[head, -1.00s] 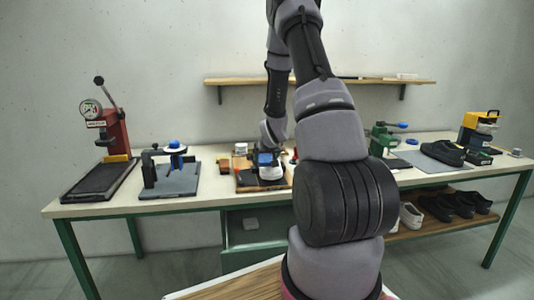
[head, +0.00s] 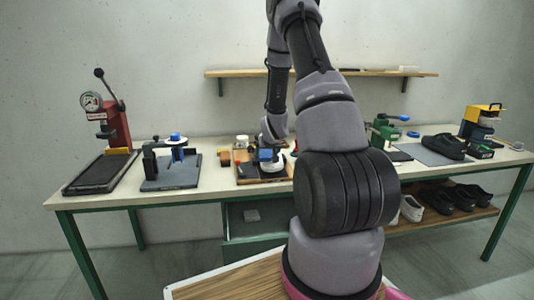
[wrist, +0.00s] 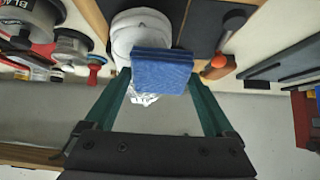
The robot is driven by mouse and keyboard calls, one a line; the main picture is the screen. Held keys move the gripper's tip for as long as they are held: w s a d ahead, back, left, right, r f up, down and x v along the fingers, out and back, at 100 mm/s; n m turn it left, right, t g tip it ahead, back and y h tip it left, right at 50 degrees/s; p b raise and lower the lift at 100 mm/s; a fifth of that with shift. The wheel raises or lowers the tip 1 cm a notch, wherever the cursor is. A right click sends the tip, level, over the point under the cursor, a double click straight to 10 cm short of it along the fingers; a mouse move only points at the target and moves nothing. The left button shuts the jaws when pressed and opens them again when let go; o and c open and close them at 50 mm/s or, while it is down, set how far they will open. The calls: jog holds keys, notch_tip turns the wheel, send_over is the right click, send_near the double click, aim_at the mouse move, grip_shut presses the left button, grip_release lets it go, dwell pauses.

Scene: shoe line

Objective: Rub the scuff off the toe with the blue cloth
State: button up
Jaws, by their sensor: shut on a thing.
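The blue cloth (wrist: 162,72) is a folded pad between the green fingers of my gripper (wrist: 160,95), which is shut on it. In the head view the cloth (head: 265,154) shows low over the wooden tray at mid-table, and my wrist covers most of the gripper. A white shoe (wrist: 140,28) lies right beyond the cloth in the wrist view; it also shows under the cloth in the head view (head: 274,167). The cloth overlaps the shoe's near end, but I cannot tell whether they touch. The scuff is not visible; the cloth may hide it.
The wooden tray (head: 251,180) lies under the shoe. A screwdriver-like tool with an orange handle (wrist: 218,67) is right of the cloth. A blue-topped fixture (head: 170,165) and a red press (head: 116,128) stand left; a black shoe (head: 442,146) lies right.

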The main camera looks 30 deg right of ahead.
jog(key=shift+w+d+f, duration=0.1)
jog(key=shift+w+f, duration=0.2)
jog(key=shift+f, duration=0.45)
jog(key=shift+s+d+r, duration=0.1)
jog(key=shift+s+d, duration=0.15)
jog(key=shift+d, duration=0.5)
jog(key=shift+s+d, duration=0.2)
jog(key=shift+d, duration=0.55)
jog(key=shift+s+d, duration=0.2)
jog(key=shift+d, duration=0.55)
jog(key=shift+s+d, duration=0.2)
jog(key=shift+d, duration=0.55)
jog(key=shift+w+a+f, duration=0.1)
jog(key=shift+w+a, duration=0.2)
jog(key=shift+a, duration=0.75)
jog(key=shift+w+a+f, duration=0.1)
jog(key=shift+w+a, duration=0.15)
jog(key=shift+a, duration=0.75)
jog(key=shift+w+a, duration=0.3)
jog(key=shift+a, duration=0.75)
jog(key=shift+s+a+r, duration=0.1)
jog(key=shift+s+r, duration=0.3)
jog(key=shift+r, duration=0.55)
jog(key=shift+s+a+r, duration=0.1)
jog(key=shift+s+r, duration=0.25)
jog(key=shift+r, duration=0.6)
jog(key=shift+s+a+r, duration=0.1)
jog(key=shift+s+r, duration=0.3)
jog(key=shift+r, duration=0.55)
